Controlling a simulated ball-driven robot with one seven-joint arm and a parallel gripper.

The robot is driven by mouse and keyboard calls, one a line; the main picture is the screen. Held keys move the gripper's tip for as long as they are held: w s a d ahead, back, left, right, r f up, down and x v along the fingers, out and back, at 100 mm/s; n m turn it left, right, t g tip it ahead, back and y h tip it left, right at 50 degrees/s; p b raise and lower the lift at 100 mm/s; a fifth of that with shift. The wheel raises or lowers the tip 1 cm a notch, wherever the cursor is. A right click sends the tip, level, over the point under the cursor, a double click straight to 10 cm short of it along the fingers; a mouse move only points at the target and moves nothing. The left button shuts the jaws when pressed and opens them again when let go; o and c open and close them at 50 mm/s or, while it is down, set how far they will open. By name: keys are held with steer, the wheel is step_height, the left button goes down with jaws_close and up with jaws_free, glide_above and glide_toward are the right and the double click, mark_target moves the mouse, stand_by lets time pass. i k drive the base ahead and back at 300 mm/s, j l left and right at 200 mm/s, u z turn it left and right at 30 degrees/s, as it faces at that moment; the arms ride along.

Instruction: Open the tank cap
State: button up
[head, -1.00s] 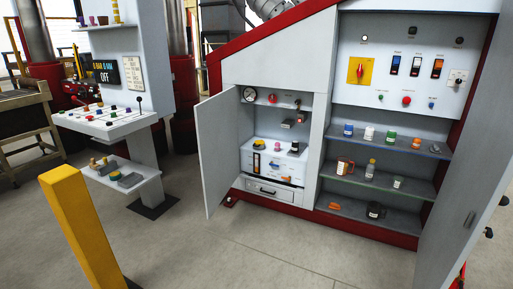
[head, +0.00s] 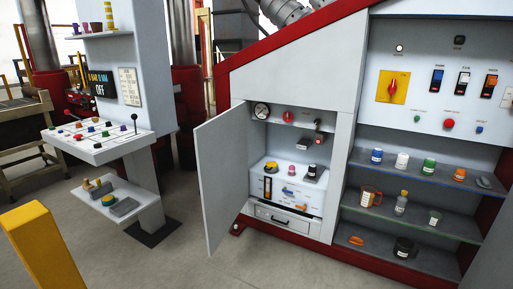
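A grey box (head: 262,190) sits inside the open small cabinet. On its top stand a yellow round piece (head: 271,166), a pink knob-like piece (head: 292,169) and a dark cylinder (head: 312,171). One of these may be the tank cap, but I cannot tell which. They are small, and whether any is open is not clear. A blue lever and an orange one show on the box's front, with a dark vertical strip at its left. My gripper is not in view.
The cabinet door (head: 217,185) stands open to the left. A yellow post (head: 42,250) is at front left. A control stand (head: 100,145) with levers is behind it. Shelves (head: 415,178) with bottles and jars are at right. The floor (head: 190,265) before the cabinet is clear.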

mark_target(271, 165)
steer(key=i, duration=0.85)
steer(key=i+u, duration=0.1)
steer(key=i, duration=0.8)
steer(key=i+l, duration=0.1)
steer(key=i, duration=0.75)
steer(key=i+l, duration=0.1)
steer(key=i, duration=0.8)
steer(key=i+u, duration=0.1)
steer(key=i, duration=0.75)
